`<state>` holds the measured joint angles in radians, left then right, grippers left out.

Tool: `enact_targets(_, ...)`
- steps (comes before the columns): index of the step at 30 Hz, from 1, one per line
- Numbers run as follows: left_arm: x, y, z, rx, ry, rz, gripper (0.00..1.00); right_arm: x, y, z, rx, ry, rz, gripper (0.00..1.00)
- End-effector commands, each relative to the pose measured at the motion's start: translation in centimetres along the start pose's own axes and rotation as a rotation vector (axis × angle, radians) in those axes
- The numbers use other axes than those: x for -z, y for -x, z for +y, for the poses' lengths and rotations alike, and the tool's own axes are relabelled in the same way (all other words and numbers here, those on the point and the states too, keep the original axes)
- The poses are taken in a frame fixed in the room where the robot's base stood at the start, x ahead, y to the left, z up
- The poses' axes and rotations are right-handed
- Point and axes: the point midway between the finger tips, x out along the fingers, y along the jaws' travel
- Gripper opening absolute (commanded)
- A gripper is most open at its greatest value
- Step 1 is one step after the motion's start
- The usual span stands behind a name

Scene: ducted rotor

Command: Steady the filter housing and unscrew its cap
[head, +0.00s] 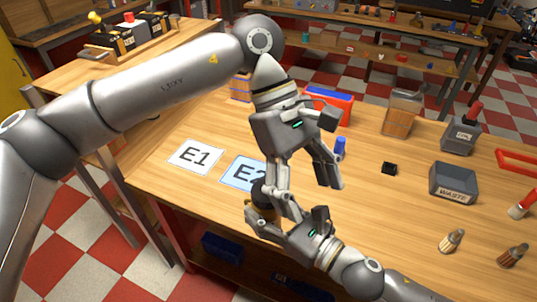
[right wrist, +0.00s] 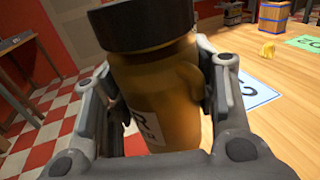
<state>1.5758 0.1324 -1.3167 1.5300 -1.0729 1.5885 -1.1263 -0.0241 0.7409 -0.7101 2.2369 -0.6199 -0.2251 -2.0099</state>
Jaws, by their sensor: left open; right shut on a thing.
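The filter housing is an amber cylinder with a white label, seen in the right wrist view (right wrist: 155,90); in the head view only a little amber (head: 262,213) shows. Its black cap (right wrist: 142,24) is on top and also shows in the head view (head: 258,190). My right gripper (head: 268,222) is shut on the amber body, below the cap, with a finger on either side. My left gripper (head: 308,195) is open and empty, pointing down just right of the cap in the head view. Whether its near finger touches the cap cannot be told. The housing's base is hidden.
Card E1 (head: 195,157) and blue card E2 (head: 240,172) lie left of the grippers. A blue item (head: 340,147), a black block (head: 389,168) and a WASTE bin (head: 453,183) stand to the right. Small bottles (head: 451,241) stand near the right front. The table's front edge runs close below the grippers.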

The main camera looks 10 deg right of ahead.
Motion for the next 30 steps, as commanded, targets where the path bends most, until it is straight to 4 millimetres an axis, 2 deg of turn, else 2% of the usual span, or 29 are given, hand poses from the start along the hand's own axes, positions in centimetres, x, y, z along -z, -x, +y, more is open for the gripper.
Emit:
enact_targets(3, 2.5, 1.7, -0.3, 0.021, -0.128, 0.229, 0.71, -0.1, 0.0, 0.0, -0.001, 0.001, -0.003, 0.00)
enact_targets(6, 4.3, 3.1, -0.6, 0.051, -0.209, 0.374, 0.71, -0.1, 0.0, 0.0, -0.001, 0.001, -0.003, 0.00)
enact_targets(11, 5.9, 4.9, -0.9, 0.089, -0.282, 0.512, 0.71, -0.1, 0.0, 0.0, -0.001, 0.001, -0.003, 0.00)
enact_targets(14, 6.4, 5.2, -1.0, 0.102, -0.300, 0.545, 0.71, -0.1, 0.0, 0.0, -0.001, 0.001, -0.003, 0.00)
enact_targets(17, 6.9, 4.7, -1.0, 0.105, -0.305, 0.553, 0.71, -0.1, 0.0, 0.0, -0.001, 0.001, -0.003, 0.00)
enact_targets(30, 10.1, -0.6, -1.1, 0.104, -0.304, 0.550, 0.71, -0.1, 0.0, 0.0, -0.001, 0.001, -0.003, 0.00)
